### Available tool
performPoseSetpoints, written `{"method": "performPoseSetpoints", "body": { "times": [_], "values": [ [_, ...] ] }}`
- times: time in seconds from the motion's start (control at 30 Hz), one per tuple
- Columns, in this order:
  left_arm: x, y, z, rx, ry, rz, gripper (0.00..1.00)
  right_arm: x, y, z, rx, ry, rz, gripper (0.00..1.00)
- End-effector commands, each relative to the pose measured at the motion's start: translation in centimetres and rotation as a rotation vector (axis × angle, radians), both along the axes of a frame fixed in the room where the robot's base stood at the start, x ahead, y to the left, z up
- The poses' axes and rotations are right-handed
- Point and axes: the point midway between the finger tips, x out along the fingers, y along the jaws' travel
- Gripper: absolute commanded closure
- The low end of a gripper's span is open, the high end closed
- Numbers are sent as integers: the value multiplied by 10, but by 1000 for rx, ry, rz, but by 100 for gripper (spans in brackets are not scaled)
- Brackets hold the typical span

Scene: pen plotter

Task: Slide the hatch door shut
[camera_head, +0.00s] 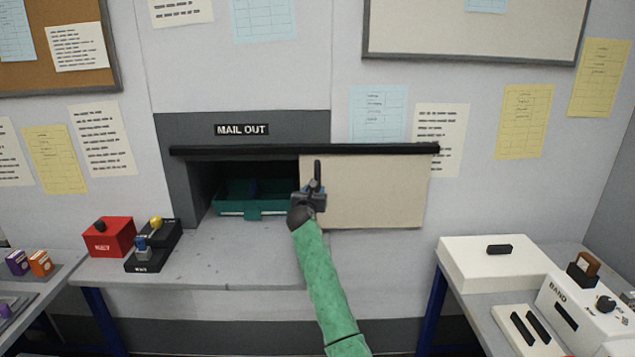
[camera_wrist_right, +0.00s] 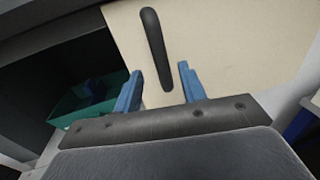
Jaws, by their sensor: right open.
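The beige hatch door (camera_head: 370,192) hangs under a black rail (camera_head: 300,150) below the "MAIL OUT" sign (camera_head: 242,129). It stands to the right, and the left part of the opening (camera_head: 210,180) is uncovered. The door's dark upright handle (camera_head: 317,172) is near its left edge; it also shows in the right wrist view (camera_wrist_right: 155,45). My right gripper (camera_head: 312,190) is open in front of the handle. In the wrist view its blue fingers (camera_wrist_right: 160,72) appear on either side of the handle's lower end; I cannot tell whether they touch it. My left gripper is not in view.
A green tray (camera_head: 250,207) sits inside the opening. On the counter (camera_head: 225,262) to the left are a red box (camera_head: 108,237) and a black device (camera_head: 152,246). A white box (camera_head: 492,270) and machine (camera_head: 590,312) stand on the right table.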

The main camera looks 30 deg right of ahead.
Motion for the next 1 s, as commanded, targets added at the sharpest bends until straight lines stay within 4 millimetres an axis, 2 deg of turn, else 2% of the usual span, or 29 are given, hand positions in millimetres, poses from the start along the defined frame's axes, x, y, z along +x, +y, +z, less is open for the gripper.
{"method": "performPoseSetpoints", "body": {
  "times": [0.17, 0.3, 0.6, 1.0],
  "values": [
    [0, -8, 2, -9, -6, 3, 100, 10, -8, 6, -18, 8, -1, 59],
    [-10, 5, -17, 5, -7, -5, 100, 23, -21, 7, -17, 9, -2, 59],
    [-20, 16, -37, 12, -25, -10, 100, 52, -47, 5, -15, 7, -1, 59],
    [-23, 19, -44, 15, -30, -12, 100, 59, -54, 2, -15, 7, -1, 59]
  ]
}}
